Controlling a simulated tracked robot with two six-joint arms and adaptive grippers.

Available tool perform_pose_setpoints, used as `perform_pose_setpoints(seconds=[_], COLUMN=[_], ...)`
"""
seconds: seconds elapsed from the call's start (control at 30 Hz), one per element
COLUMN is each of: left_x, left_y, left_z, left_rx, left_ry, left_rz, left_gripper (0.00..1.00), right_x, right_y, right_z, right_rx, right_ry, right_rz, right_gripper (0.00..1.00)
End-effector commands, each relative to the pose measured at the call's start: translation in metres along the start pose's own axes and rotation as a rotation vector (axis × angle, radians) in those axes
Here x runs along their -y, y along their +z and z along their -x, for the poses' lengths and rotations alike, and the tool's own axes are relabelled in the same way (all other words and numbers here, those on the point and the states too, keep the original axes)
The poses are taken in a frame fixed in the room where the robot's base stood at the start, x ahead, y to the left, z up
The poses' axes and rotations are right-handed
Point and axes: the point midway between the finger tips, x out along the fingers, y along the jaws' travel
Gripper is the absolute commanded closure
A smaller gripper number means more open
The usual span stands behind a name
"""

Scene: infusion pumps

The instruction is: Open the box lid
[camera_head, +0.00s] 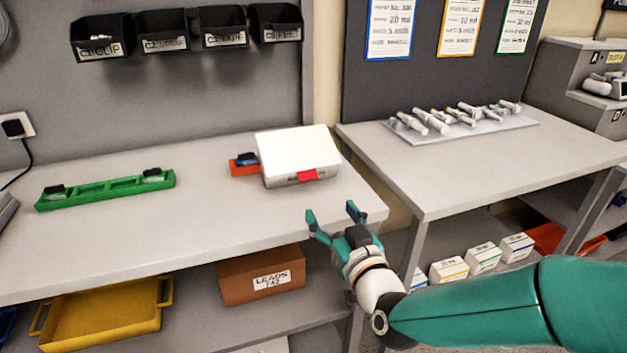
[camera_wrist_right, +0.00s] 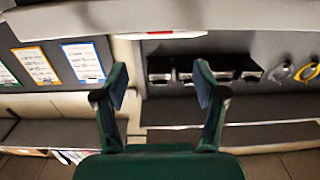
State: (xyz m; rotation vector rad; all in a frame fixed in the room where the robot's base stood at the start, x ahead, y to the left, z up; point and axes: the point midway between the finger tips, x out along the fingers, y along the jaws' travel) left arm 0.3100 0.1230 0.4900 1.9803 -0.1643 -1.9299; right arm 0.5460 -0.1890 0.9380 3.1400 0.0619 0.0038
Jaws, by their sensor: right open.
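The white box (camera_head: 275,180) stands near the right end of the left table in the head view. Its white lid (camera_head: 295,150) looks shut, with a red tab (camera_head: 307,175) on the front side. My right gripper (camera_head: 331,212) is open and empty, in front of the box near the table's front edge, with a gap between fingertips and box. In the right wrist view the two fingers (camera_wrist_right: 161,80) stand apart with nothing between them. A small red spot on a pale edge above them is probably the tab. My left gripper is out of view.
An orange tray (camera_head: 240,170) with a dark blue item touches or nearly touches the box's left side. A green rack (camera_head: 105,190) lies farther left. The right table holds a tray of syringes (camera_head: 492,126).

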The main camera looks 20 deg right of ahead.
Motion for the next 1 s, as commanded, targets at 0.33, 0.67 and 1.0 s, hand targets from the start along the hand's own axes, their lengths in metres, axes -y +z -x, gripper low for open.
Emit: perform_pose_setpoints(seconds=[0.33, 0.67, 1.0], left_x=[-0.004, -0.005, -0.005], left_y=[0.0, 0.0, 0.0], left_z=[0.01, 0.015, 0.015], left_rx=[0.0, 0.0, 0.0], left_ry=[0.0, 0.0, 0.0], left_rz=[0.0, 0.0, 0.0], left_gripper=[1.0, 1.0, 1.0], right_x=[0.0, 0.001, 0.001], right_y=[0.0, 0.001, 0.001], right_z=[-0.077, -0.121, -0.126], right_rx=[0.002, 0.003, 0.003], right_ry=[-0.001, -0.002, -0.003], right_rz=[-0.001, -0.002, -0.002], right_gripper=[0.29, 0.29, 0.29])
